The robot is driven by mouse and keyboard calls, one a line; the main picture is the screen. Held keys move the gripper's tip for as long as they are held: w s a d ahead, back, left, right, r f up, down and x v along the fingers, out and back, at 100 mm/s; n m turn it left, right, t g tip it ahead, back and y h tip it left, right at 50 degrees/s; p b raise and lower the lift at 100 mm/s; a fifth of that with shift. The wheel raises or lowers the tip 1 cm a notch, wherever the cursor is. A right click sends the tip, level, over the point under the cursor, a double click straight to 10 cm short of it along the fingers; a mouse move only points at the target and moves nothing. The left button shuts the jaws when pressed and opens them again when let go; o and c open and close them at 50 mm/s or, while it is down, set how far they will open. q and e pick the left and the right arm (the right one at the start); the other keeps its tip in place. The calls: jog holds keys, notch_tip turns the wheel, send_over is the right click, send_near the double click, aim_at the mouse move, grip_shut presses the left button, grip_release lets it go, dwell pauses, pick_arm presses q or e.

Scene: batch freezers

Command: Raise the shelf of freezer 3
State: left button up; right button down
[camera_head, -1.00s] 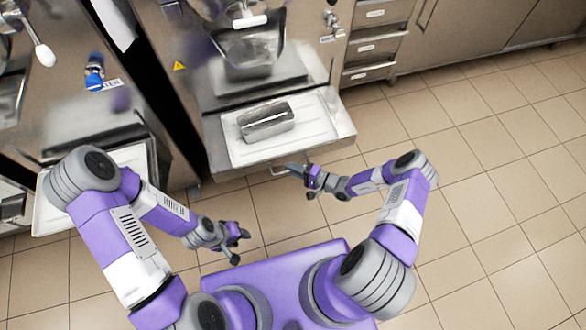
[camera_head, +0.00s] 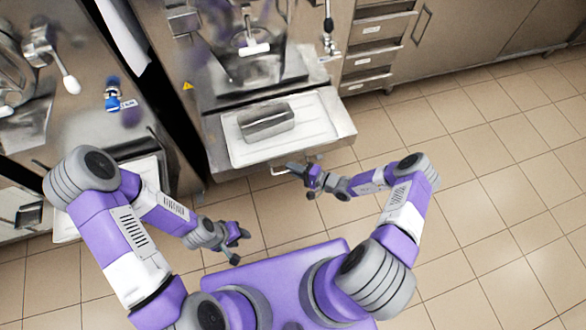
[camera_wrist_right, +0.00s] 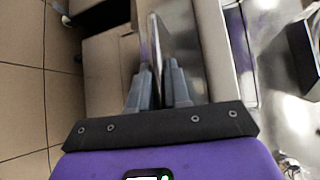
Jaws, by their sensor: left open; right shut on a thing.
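The freezer shelf (camera_head: 341,127) is a steel ledge on the front of the middle freezer (camera_head: 190,55). It carries a white tray (camera_head: 236,152) with a steel pan (camera_head: 266,120) on it. No freezer number is legible. My right gripper (camera_head: 297,169) is at the shelf's front edge, by the thin handle (camera_head: 277,170). In the right wrist view, my right gripper (camera_wrist_right: 158,88) is shut on a thin metal piece, which appears to be this handle. My left gripper (camera_head: 238,245) is open and empty, lower left of the shelf and apart from it.
Drawers (camera_head: 370,60) and cabinets line the right. The tiled floor (camera_head: 490,190) at the right is clear.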

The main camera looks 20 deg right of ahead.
notch_tip(320, 180, up, 3)
jog(key=shift+r+p, duration=0.15)
jog(key=shift+p, duration=0.9)
jog(key=shift+w, duration=0.15)
jog(key=c, duration=1.2)
grip_release()
jog(key=shift+s+d, duration=0.25)
jog(key=p+v, duration=0.1)
jog(key=v, duration=0.6)
jog(key=shift+s, duration=0.1)
